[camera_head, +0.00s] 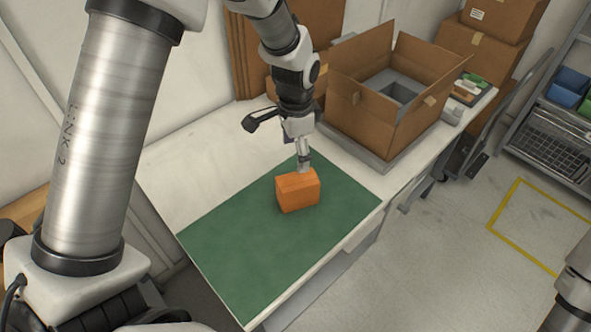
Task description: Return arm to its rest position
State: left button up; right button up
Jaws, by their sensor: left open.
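My left arm comes in from the left and reaches down from the top to the work table. Its gripper (303,163) is open and points down at the back edge of an orange box (298,192). The fingertips overlap the top of the box in this view; I cannot tell whether they touch it. The orange box sits on the green mat (235,245). My right gripper is not in view; only part of an arm link of mine shows at the lower right edge.
A large open cardboard box (375,115) stands on the white table (190,165) behind the mat. Small items (467,88) lie at the table's far right end. Stacked cartons (480,45) and a rack with blue bins (569,82) stand farther back. Floor to the right is clear.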

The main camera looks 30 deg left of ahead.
pick_arm(q)
jog(key=shift+r, duration=0.55)
